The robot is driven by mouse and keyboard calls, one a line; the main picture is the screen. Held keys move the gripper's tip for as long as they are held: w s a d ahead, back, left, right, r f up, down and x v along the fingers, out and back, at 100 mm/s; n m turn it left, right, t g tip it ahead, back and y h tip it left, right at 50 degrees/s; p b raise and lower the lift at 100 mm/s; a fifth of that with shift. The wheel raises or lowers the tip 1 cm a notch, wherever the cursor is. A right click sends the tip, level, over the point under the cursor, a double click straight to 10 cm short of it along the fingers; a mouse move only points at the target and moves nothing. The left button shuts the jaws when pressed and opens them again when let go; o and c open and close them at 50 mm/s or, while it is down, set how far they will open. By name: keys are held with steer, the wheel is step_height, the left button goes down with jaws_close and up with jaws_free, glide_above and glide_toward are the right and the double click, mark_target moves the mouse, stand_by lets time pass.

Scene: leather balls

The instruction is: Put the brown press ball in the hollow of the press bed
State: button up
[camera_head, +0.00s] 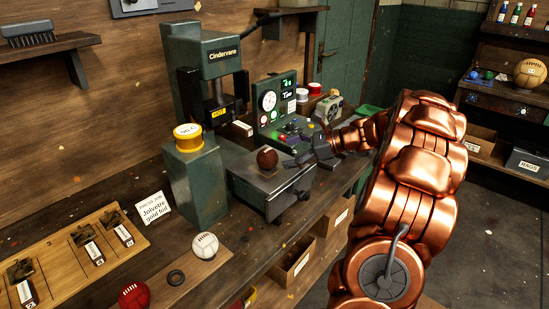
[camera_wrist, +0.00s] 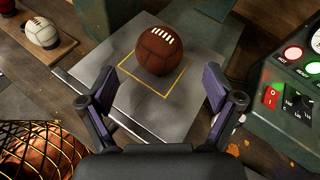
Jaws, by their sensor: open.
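The brown ball (camera_head: 267,159) with white lacing rests on the grey metal press bed (camera_head: 243,172). In the wrist view the ball (camera_wrist: 163,55) sits at the far part of a yellow square outline on the bed (camera_wrist: 178,115). The ball hides the surface beneath it, so I cannot tell whether it sits in the hollow. My gripper (camera_head: 317,152) is at the right of the ball in the head view. In the wrist view my gripper (camera_wrist: 163,84) is open and empty, its fingers apart on either side and short of the ball.
The green press (camera_head: 213,60) stands behind the bed, and a control box (camera_head: 283,110) stands at its right. A green pedestal (camera_head: 195,180) with a yellow tin is to the left. A white ball (camera_head: 204,246) and red ball (camera_head: 134,295) lie on a board in front.

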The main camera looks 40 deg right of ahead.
steer(key=v, duration=0.5)
steer(key=s+a+f+n+g, duration=0.1)
steer(key=s+a+n+g, duration=0.25)
steer(key=a, duration=0.65)
steer(key=s+a+f+n+g+h, duration=0.1)
steer(key=s+a+n+g, duration=0.2)
steer(key=a, duration=0.6)
steer(key=s+a+f+n+g, duration=0.1)
steer(key=s+a+n+g, duration=0.3)
steer(key=a, duration=0.6)
steer(key=s+a+f+n+h, duration=0.1)
steer(key=s+f+n+h, duration=0.2)
steer(key=s+n, duration=0.4)
steer(key=s+a+f+n+g+h, duration=0.1)
steer(key=s+n+h, duration=0.4)
steer(key=s, duration=0.7)
steer(key=shift+a+f+n, duration=0.3)
steer(key=shift+f+n, duration=0.55)
steer(key=shift+n, duration=0.5)
steer(key=shift+g, duration=0.25)
